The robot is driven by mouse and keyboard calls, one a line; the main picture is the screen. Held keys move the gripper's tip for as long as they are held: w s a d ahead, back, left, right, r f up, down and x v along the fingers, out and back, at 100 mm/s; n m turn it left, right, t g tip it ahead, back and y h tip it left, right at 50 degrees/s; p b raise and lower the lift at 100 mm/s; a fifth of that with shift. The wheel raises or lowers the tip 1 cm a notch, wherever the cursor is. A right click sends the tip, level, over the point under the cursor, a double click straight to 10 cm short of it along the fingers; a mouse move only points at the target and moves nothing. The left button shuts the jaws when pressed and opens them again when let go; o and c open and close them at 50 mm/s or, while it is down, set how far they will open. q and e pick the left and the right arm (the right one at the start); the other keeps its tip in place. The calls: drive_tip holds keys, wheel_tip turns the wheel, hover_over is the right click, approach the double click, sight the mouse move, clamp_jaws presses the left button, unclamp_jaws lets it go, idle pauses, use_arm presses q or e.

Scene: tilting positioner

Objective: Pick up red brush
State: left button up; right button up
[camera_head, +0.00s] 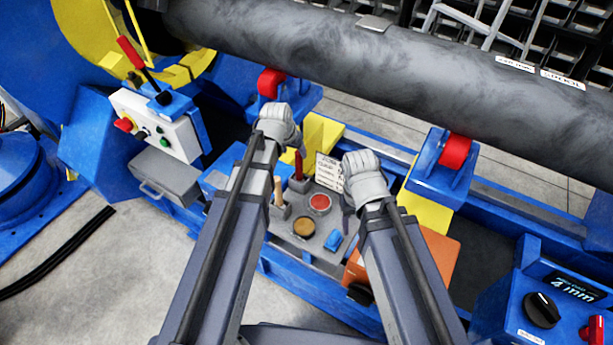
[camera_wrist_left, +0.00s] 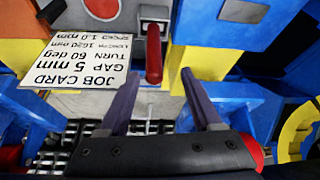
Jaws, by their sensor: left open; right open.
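The red brush (camera_head: 298,168) stands upright in a holder on the grey tray (camera_head: 280,232), with only its red handle clearly showing. In the left wrist view its handle (camera_wrist_left: 153,55) reaches between the fingertips of my left gripper (camera_wrist_left: 160,75). That gripper is open, with a gap on both sides of the handle, and it is not closed on it. In the head view my left gripper (camera_head: 297,147) is just above and behind the brush, its fingers mostly hidden. My right gripper (camera_head: 348,203) is open and empty at the tray's right side, its fingers partly hidden.
A wooden-handled tool (camera_head: 278,190) stands left of the brush. A red round tin (camera_head: 319,203), a brown tin (camera_head: 304,227) and a blue block (camera_head: 333,240) share the tray. A job card (camera_head: 328,170) stands between the grippers. A large grey pipe (camera_head: 400,75) crosses behind.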

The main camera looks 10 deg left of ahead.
sight(296, 152)
use_arm(q)
drive_tip(key=shift+b+x, duration=1.3)
drive_tip(key=shift+x, duration=0.2)
drive_tip(key=shift+w+d+r, duration=0.1)
drive_tip(key=shift+d+r, duration=0.05)
drive_tip(key=b+x, duration=0.5)
drive_tip(key=shift+d+f, duration=0.25)
drive_tip(key=shift+d, duration=0.15)
drive_tip(key=shift+r, duration=0.1)
clamp_jaws()
